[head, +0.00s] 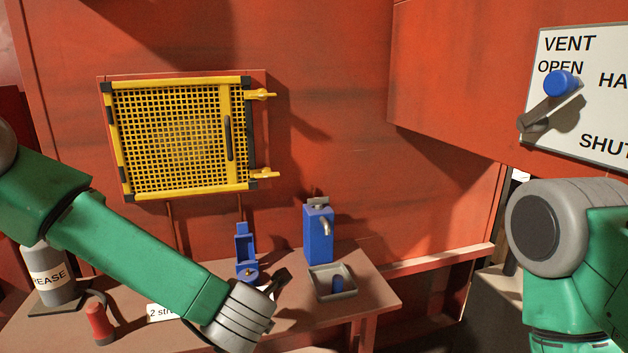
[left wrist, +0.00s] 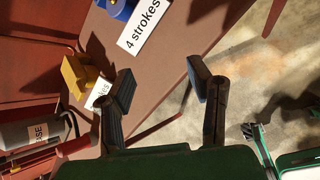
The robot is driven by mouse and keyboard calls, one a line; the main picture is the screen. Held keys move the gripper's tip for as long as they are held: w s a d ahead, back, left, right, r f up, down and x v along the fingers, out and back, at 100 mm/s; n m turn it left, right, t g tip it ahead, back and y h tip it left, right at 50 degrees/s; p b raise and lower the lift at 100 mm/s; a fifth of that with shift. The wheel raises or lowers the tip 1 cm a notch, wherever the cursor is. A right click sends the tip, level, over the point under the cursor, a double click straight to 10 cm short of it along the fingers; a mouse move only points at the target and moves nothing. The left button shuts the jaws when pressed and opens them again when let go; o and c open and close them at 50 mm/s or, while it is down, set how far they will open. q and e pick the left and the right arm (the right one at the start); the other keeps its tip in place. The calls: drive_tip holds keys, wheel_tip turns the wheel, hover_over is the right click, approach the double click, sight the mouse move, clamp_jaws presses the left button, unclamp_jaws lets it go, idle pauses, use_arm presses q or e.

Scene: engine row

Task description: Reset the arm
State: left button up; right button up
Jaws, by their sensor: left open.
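My left arm comes in from the left in the head view, and its wrist hangs over the front of the brown table (head: 375,292). My left gripper (head: 278,284) is mostly hidden behind its own wrist there, with one dark finger showing. In the left wrist view the left gripper (left wrist: 160,88) is open, its two dark fingers well apart with nothing between them. Past the fingers are the table edge and the floor.
The table holds a blue lever unit (head: 246,256), a blue dispenser (head: 318,235), a grey tray (head: 346,293), a grease canister (head: 55,285) and a red cylinder (head: 98,320). A yellow mesh door (head: 170,140) and a blue-knobbed vent lever (head: 558,83) are on the walls.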

use_arm(q)
drive_tip(key=s+a+f+m+g+h, duration=0.1)
drive_tip(key=s+a+f+m+g, duration=0.15)
drive_tip(key=s+f+m, duration=0.6)
drive_tip(key=s+a+f+m+g+h, duration=0.1)
drive_tip(key=s+a+f+m, duration=0.2)
drive_tip(key=s+f+m, duration=0.55)
drive_tip(key=s+a+f+m+g, duration=0.1)
drive_tip(key=s+a+m+g, duration=0.1)
drive_tip(key=s+a+m, duration=0.3)
drive_tip(key=s+a+f+m+g, duration=0.2)
drive_tip(key=s+a+m, duration=0.3)
drive_tip(key=s+m, duration=0.4)
drive_tip(key=s+g, duration=0.1)
drive_tip(key=s, duration=0.2)
drive_tip(key=shift+s+a+f, duration=0.25)
drive_tip(key=shift+s+a, duration=0.1)
drive_tip(key=shift+s, duration=0.05)
drive_tip(key=shift+w, duration=0.15)
